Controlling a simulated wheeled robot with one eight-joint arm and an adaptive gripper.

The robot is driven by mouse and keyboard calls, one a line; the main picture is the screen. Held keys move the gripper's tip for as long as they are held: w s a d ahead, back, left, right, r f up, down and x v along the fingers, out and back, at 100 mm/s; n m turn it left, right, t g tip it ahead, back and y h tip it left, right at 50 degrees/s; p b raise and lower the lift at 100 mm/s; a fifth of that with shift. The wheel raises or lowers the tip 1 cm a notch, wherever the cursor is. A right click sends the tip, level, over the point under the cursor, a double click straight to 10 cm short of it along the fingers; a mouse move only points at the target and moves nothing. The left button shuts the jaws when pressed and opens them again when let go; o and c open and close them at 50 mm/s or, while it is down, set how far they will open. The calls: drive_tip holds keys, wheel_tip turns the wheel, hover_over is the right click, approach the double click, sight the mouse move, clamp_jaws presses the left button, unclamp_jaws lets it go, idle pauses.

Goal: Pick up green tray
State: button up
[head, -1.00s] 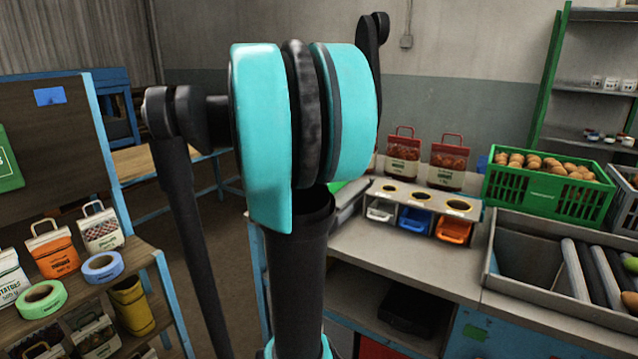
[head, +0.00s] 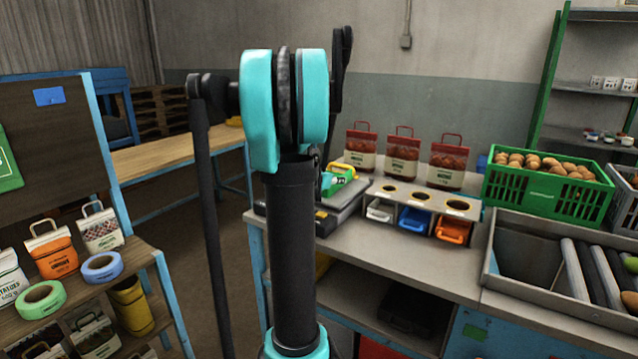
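No thing that is clearly a green tray shows. A small green and yellow item (head: 340,182) lies on a grey device like a scale (head: 347,205) at the left end of the workbench, partly hidden by my arm. I cannot tell whether it is a tray. A rack (head: 385,210) with round holes on top stands to its right. Under it sit a white tray (head: 380,210), a blue tray (head: 415,219) and an orange tray (head: 453,230). A green crate (head: 535,193) full of potatoes stands further right. My gripper is not discernible; my arm fills the middle.
Several red-topped sacks (head: 403,157) stand behind the rack. A grey bin with rollers (head: 520,260) is at the right. A wooden shelf (head: 130,265) at the lower left holds sacks and tape rolls. The bench front (head: 400,255) is clear.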

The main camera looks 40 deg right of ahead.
drive_tip(key=shift+x, duration=1.35)
clamp_jaws()
